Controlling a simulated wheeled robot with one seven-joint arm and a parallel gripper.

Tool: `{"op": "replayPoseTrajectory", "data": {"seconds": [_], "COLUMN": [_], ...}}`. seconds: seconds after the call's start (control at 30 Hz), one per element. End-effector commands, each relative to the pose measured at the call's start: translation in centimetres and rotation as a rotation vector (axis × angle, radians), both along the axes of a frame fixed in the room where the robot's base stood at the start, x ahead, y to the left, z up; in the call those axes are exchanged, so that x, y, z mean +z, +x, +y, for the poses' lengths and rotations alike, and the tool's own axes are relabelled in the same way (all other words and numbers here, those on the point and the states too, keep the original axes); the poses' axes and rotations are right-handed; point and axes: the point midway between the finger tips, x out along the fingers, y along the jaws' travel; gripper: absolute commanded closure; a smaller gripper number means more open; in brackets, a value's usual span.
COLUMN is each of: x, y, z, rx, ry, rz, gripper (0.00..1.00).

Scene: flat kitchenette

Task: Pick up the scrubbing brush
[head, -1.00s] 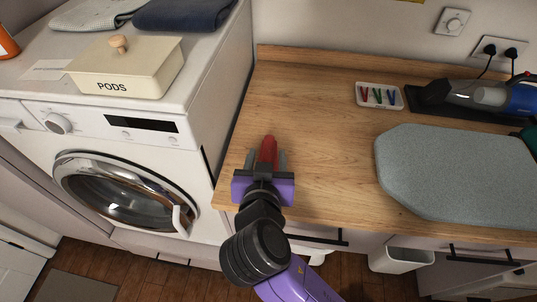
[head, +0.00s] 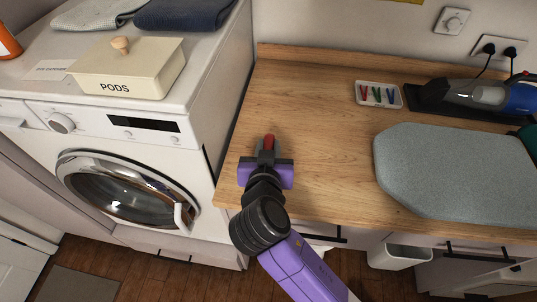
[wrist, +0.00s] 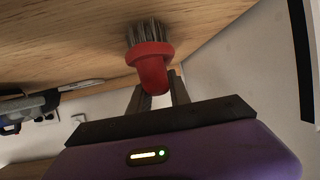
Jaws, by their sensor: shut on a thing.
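The scrubbing brush is red with grey bristles. In the head view, its red part (head: 269,142) shows just beyond my gripper (head: 266,155), over the left end of the wooden worktop. In the wrist view, the brush (wrist: 151,62) has its bristles against or very close to the wooden surface. My gripper (wrist: 160,92) is shut on the brush's red handle. Part of the handle is hidden by the fingers in the head view. I cannot tell whether the brush is clear of the worktop.
A washing machine (head: 130,175) with a lidded pods box (head: 128,70) stands to the left. On the worktop (head: 320,170) are a tray of colored pegs (head: 380,95), a grey ironing board (head: 450,170) and a handheld vacuum (head: 480,93). The worktop's middle is clear.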

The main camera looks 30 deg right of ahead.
Motion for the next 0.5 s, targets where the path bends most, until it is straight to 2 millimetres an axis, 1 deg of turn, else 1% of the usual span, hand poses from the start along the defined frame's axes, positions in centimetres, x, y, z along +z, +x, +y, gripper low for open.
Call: {"op": "replayPoseTrajectory", "data": {"seconds": [0.27,0.37,0.5], "x": [0.2,0.6,2.0], "y": [0.0,0.0,0.1], "z": [0.0,0.0,0.0], "rx": [0.000,0.000,-0.001], "ry": [0.000,0.002,0.002], "rz": [-0.001,-0.003,-0.005], "gripper": [1.00,1.00,1.00]}}
